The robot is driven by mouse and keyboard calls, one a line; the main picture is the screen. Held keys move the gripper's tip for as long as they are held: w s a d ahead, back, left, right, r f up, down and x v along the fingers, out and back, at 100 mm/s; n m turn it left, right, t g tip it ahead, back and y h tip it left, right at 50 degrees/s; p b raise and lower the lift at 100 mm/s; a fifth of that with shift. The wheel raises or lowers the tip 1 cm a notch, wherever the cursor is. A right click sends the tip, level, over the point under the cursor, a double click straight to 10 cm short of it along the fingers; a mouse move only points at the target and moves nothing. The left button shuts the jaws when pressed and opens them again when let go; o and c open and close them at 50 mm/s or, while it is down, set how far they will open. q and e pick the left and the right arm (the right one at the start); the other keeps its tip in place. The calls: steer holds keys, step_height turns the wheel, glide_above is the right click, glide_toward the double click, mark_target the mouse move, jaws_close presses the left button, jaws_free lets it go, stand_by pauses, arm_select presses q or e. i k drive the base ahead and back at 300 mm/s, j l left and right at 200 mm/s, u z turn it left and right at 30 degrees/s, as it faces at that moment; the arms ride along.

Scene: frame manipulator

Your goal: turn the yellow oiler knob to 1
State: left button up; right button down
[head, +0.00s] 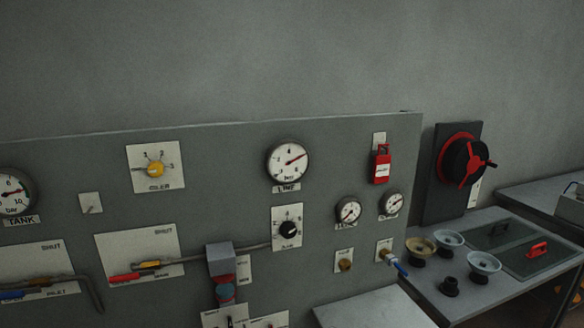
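The yellow oiler knob (155,170) sits on a white plate (140,185) at the upper left of the grey panel in the head view. The plate carries the numbers 1, 2 and 3 around the knob's top, from left to right, and a label below that reads like OILER. The knob is too small for me to tell which mark it points at. Neither of my grippers is in view, and nothing covers the knob.
The grey panel (225,180) also holds gauges, a black knob (289,230), a red lockout tag (381,168) and several valve levers. A red handwheel (465,162) is on the right. A bench (480,293) with bowls stands below it. Space before the oiler plate looks clear.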

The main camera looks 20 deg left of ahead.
mark_target(156, 169)
steer(key=u, duration=1.35)
